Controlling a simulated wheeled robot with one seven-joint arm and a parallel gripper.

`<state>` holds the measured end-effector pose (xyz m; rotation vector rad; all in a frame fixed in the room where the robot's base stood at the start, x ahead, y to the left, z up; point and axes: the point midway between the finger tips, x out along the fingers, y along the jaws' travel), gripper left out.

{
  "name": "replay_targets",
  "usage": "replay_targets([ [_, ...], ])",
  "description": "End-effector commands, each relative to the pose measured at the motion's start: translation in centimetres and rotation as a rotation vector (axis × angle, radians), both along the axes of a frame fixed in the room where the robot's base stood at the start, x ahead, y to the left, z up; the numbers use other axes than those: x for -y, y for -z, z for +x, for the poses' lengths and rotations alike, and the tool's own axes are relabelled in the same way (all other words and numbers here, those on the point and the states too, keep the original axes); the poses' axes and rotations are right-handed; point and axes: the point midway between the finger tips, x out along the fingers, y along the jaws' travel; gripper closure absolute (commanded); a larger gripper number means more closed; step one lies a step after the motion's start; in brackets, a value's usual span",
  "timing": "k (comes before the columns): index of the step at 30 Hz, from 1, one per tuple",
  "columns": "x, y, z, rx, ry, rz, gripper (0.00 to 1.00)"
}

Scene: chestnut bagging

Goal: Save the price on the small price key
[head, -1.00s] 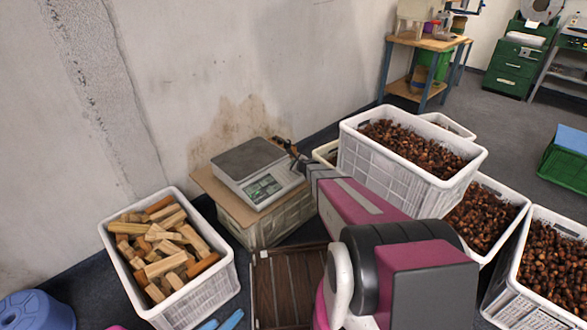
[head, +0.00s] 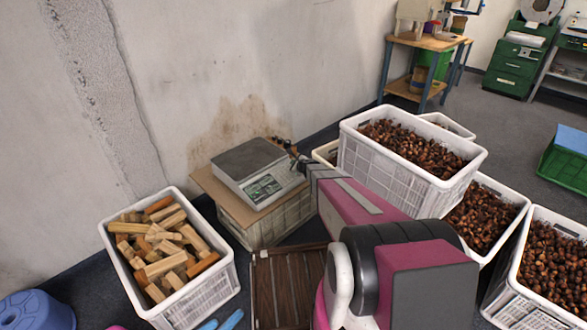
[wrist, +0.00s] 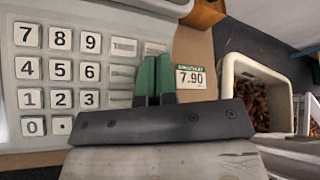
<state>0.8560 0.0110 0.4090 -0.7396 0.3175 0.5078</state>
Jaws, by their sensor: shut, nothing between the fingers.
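The scale (head: 235,162) stands on a cardboard sheet on a crate against the wall, its display and keys facing front. In the wrist view its keypad (wrist: 88,58) shows number keys on the left and pale, small-lettered keys (wrist: 123,72) on the right. Their lettering is too small to read, so I cannot tell which is the price key. My gripper (wrist: 155,62) is shut and empty. Its green fingertips are over the right-hand keys and hide some of them; I cannot tell whether they touch. A label reading 7.90 (wrist: 190,77) lies just right of the fingers.
A crate of wood blocks (head: 228,272) stands left of the scale. White crates of chestnuts (head: 385,168) stand close on the right; one also shows at the right of the wrist view (wrist: 229,72). A brown slatted crate (head: 262,290) is in front of the scale.

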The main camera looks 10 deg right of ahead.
Motion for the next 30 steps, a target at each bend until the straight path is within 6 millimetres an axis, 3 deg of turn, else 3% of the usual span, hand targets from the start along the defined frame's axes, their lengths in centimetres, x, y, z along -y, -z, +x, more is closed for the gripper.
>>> replay_targets([
  [17,0.2,-1.2,-0.3,0.0,0.0,0.0,1.0],
  [30,0.9,-4.6,-1.3,0.001,0.0,-0.001,1.0],
])
